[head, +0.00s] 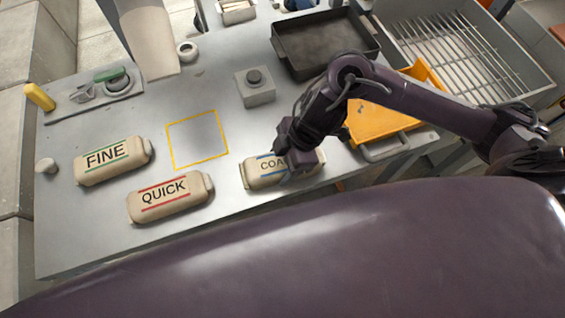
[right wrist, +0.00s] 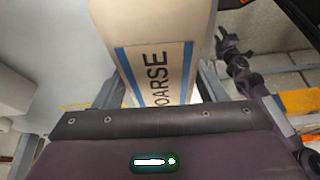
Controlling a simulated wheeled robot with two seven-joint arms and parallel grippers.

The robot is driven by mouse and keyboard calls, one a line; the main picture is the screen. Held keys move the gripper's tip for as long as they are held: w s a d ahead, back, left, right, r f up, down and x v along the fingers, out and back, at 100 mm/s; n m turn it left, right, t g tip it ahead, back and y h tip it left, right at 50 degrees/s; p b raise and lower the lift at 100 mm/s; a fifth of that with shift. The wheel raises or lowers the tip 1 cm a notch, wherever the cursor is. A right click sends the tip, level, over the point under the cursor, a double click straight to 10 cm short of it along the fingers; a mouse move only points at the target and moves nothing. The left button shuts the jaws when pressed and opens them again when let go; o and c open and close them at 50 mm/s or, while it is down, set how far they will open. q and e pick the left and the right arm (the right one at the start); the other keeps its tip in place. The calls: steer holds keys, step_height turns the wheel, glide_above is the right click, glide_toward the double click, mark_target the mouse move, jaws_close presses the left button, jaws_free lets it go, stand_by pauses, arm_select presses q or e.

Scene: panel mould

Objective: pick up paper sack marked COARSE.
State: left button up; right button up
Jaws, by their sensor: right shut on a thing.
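The paper sack marked COARSE (head: 262,173) is tan with blue stripes and lies near the front edge of the grey table (head: 100,225). My right gripper (head: 297,160) is over the sack's right part and shut on it, hiding the end of its label. In the right wrist view the sack (right wrist: 155,40) sits between the two fingers, its label reading OARSE. I cannot tell if the sack is clear of the table. My left gripper is not in view.
The sacks marked QUICK (head: 170,198) and FINE (head: 112,161) lie to the left. A yellow square outline (head: 197,139) is empty. A grey block with a knob (head: 255,87), a dark tray (head: 325,45), an orange thing (head: 380,125) and a slatted bin (head: 465,55) stand behind and right.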

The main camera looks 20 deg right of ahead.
steer(key=shift+w+r, duration=0.1)
steer(key=shift+c, duration=1)
